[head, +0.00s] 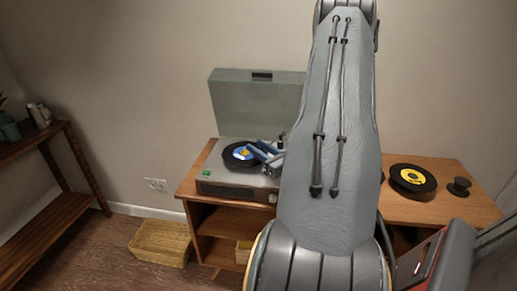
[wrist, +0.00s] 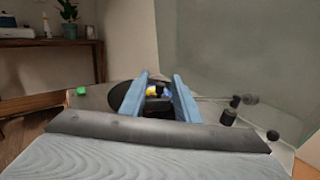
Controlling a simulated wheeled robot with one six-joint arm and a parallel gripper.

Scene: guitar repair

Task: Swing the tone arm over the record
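The record player (head: 236,188) stands on the wooden desk with its grey lid (head: 250,105) raised. A black record (head: 231,156) with a blue and yellow label lies on it; it also shows in the wrist view (wrist: 119,97). My gripper (head: 257,149) is low over the record's right side. In the wrist view its two blue fingers (wrist: 160,80) stand apart, with the label partly visible between them. The tone arm (wrist: 212,99) runs from its pivot at the right toward the right finger. Its head end is hidden or too small to make out.
My arm covers the desk's middle in the head view. Another black record with a yellow label (head: 413,178) and a small dark knob-like object (head: 459,187) are on the desk's right. A wicker basket (head: 160,243) is on the floor, and a shelf (head: 40,140) stands left.

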